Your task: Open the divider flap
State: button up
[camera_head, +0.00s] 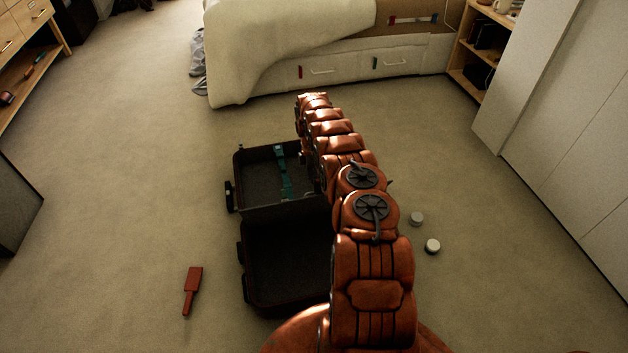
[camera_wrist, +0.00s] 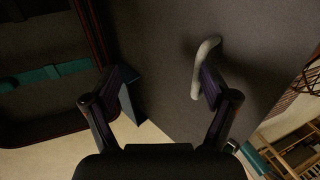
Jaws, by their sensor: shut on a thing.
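The open dark suitcase (camera_head: 243,212) lies on the floor in the head view, with a teal strap (camera_head: 284,173) across its far half; the strap also shows in the wrist view (camera_wrist: 45,76). The divider flap (camera_wrist: 175,115) is a broad grey panel in the wrist view, with a pale loop handle (camera_wrist: 203,62) on its face. The exact contact is hard to see. The arm hides my gripper and the suitcase's right side in the head view.
A red-brown paddle-shaped object (camera_head: 192,290) lies on the floor to the left. Two small round pieces (camera_head: 432,246) (camera_head: 416,218) lie right of the arm. A bed (camera_head: 330,55) stands behind, and a white cabinet (camera_head: 570,120) at right. Open carpet surrounds the suitcase.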

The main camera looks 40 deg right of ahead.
jog(key=shift+w+a, duration=0.1)
jog(key=shift+a, duration=0.1)
jog(key=c, duration=0.5)
jog(key=shift+d+r, duration=0.1)
jog(key=shift+d, duration=0.05)
jog(key=shift+r, duration=0.1)
jog(key=shift+d+r, duration=0.1)
jog(key=shift+v, duration=3.55)
